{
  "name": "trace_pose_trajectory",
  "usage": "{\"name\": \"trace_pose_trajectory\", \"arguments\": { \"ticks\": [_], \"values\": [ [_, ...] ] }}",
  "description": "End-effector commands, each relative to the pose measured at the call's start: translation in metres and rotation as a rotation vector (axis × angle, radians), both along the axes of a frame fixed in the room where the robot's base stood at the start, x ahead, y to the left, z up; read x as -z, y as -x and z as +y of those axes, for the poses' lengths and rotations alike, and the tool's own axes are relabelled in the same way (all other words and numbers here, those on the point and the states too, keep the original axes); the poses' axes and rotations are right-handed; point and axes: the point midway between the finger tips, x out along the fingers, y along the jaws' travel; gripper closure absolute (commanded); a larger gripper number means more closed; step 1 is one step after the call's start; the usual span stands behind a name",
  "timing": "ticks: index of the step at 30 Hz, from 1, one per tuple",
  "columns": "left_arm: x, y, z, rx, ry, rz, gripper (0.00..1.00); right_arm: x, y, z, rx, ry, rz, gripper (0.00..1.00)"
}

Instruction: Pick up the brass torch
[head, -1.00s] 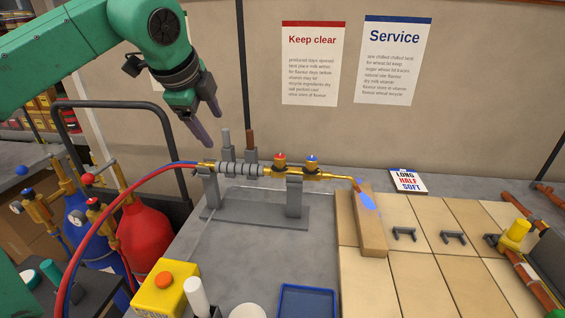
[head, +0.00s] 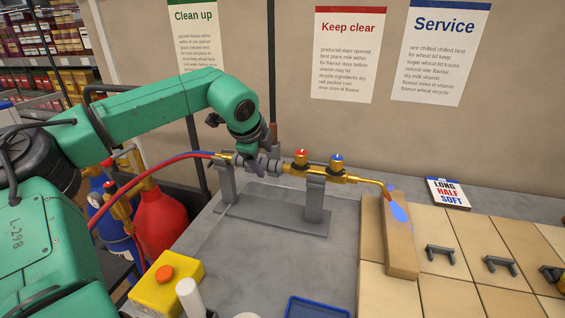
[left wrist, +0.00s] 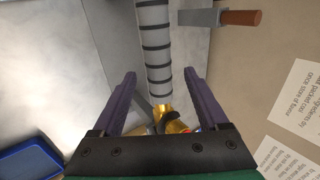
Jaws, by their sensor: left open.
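The brass torch (head: 325,174) lies level on a grey two-post stand (head: 275,220). It has red and blue valve knobs, a grey ribbed handle and a blue flame at its bent tip. My left gripper (head: 262,166) is down at the handle, over the stretch between the posts. In the left wrist view the open purple fingers (left wrist: 160,75) stand one on each side of the ribbed handle (left wrist: 154,40), with gaps showing. The brass part (left wrist: 172,118) shows near the palm, partly hidden by it. My right gripper is not in view.
Red and blue hoses (head: 135,185) run from the handle's left end towards the red cylinder (head: 161,222). A brick (head: 402,258) stands by the flame. A yellow box (head: 165,283) and blue tray (head: 318,308) are at the front. An upright brown-handled tool (left wrist: 240,17) is close to the fingers.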

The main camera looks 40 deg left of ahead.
Motion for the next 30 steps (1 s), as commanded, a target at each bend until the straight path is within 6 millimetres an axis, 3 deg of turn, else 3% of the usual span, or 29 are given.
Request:
{"name": "trace_pose_trajectory", "arguments": {
  "ticks": [2, 6, 13, 19, 30],
  "values": [
    [0.009, -0.006, 0.002, 0.001, 0.001, 0.008, 0.23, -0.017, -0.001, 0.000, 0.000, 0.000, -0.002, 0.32],
    [0.028, -0.016, 0.006, -0.001, 0.001, 0.004, 0.23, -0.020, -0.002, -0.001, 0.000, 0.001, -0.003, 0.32],
    [0.031, -0.018, 0.006, 0.001, 0.001, 0.000, 0.23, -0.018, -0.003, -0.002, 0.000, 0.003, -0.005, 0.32],
    [0.031, -0.018, 0.006, 0.001, 0.001, 0.000, 1.00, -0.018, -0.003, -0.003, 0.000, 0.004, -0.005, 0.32],
    [0.025, -0.019, 0.006, 0.001, 0.001, -0.007, 1.00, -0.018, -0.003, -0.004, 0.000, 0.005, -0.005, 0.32]
  ]
}}
